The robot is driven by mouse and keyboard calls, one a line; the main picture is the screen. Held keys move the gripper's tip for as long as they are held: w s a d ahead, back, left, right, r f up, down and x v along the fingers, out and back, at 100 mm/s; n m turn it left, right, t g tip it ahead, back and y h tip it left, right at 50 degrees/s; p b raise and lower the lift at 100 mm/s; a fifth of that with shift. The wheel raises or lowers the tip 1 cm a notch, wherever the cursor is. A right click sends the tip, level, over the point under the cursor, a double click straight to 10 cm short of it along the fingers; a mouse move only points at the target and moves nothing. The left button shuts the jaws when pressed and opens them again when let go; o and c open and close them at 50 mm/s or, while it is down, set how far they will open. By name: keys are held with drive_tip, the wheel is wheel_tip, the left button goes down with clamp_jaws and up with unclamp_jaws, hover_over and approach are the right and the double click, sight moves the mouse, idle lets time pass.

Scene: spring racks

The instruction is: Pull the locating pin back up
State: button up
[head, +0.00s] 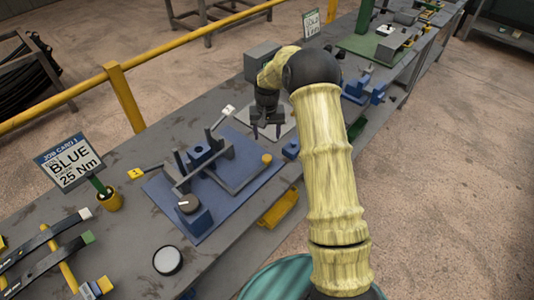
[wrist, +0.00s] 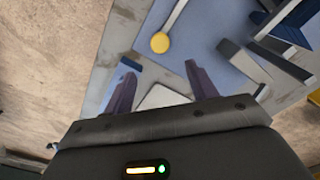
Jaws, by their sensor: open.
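My gripper (head: 267,131) is open over the far right end of a blue fixture plate (head: 220,212) on the bench. In the wrist view my gripper (wrist: 160,70) has its two dark fingers apart with nothing between them. A yellow round knob (head: 267,158) sits near the plate's right edge. It also shows in the wrist view (wrist: 160,43), just beyond the fingertips, with a thin grey rod running from it. I cannot tell for sure whether this is the locating pin.
A pale plate (head: 286,122) lies below my gripper. A grey box (head: 262,61) stands behind the arm, and blue parts (head: 362,90) lie to the right. A job card (head: 69,163) reads BLUE 25 Nm. A round white-topped item (head: 168,261) stands near the front.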

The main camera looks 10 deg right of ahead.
sight(267, 157)
wheel_tip(267, 157, down, 12)
drive_tip(key=p, duration=0.3)
clamp_jaws()
drive_tip(key=shift+d, duration=0.1)
